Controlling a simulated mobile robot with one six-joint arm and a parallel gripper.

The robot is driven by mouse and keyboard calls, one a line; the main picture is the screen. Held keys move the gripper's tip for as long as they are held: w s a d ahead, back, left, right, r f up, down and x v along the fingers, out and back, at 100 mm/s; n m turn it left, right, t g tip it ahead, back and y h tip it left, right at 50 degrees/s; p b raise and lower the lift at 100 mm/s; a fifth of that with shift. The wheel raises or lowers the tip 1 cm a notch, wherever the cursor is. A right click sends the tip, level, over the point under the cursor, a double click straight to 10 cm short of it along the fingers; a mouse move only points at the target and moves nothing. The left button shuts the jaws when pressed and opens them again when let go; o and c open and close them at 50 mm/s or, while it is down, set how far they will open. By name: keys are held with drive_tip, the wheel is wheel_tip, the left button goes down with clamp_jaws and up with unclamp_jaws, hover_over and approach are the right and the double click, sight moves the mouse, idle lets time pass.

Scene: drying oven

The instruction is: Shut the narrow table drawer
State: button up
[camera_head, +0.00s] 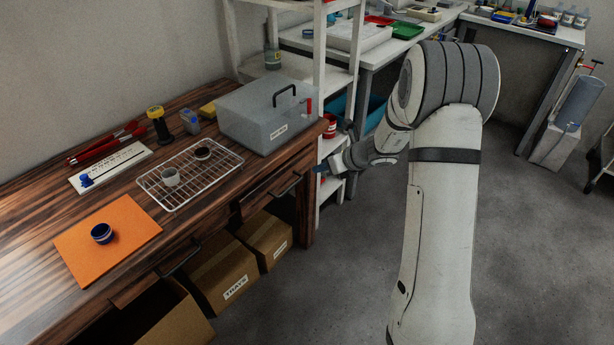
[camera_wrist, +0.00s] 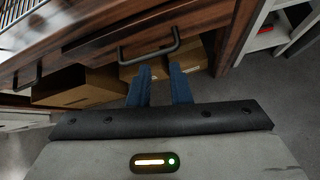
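The wooden table (camera_head: 45,215) has two drawers with dark bar handles along its front. The right drawer (camera_head: 268,190), which looks the narrower one, appears to stand slightly out from the table front; how far is hard to tell. Its handle (camera_head: 287,184) also shows in the wrist view (camera_wrist: 150,52). The other drawer's handle (camera_head: 180,262) is further left. My gripper (camera_head: 322,170) is to the right of the right drawer's handle in the head view. In the wrist view its two blue fingers (camera_wrist: 160,82) are apart, empty and pointing toward the handle, just short of it.
Cardboard boxes (camera_head: 222,278) stand under the drawers. A wire rack (camera_head: 188,192) with small dishes, an orange mat (camera_head: 75,247) and a grey oven box (camera_head: 262,122) sit on the table. White shelving (camera_head: 318,70) stands close behind my gripper. Floor is clear in front.

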sight(292, 186)
drive_tip(key=shift+o, duration=0.9)
drive_tip(key=s+a+f+m+t+y+b, duration=0.2)
drive_tip(key=a+f+m+y+b, duration=0.1)
drive_tip(key=f+m+b, duration=0.3)
wheel_tip(292, 186, down, 3)
drive_tip(key=a+m, duration=0.1)
drive_tip(key=m, duration=0.3)
drive_tip(key=shift+r, duration=0.2)
drive_tip(key=shift+w+a+f+m+t+y+b, duration=0.15)
drive_tip(key=shift+w+a+f+m+t+b, duration=0.35)
drive_tip(key=shift+w+a+m, duration=0.4)
drive_tip(key=shift+w+a+f+m+t+y+b, duration=0.1)
drive_tip(key=shift+w+a+f+m+t+b, duration=0.2)
drive_tip(key=shift+w+a+m+b, duration=0.5)
drive_tip(key=shift+w+a+f+m+t+y+b, duration=0.15)
drive_tip(key=shift+w+a+f+m+t+b, duration=0.3)
drive_tip(key=shift+w+a+m, duration=0.55)
drive_tip(key=shift+s+a+r, duration=0.1)
drive_tip(key=shift+c, duration=0.2)
clamp_jaws()
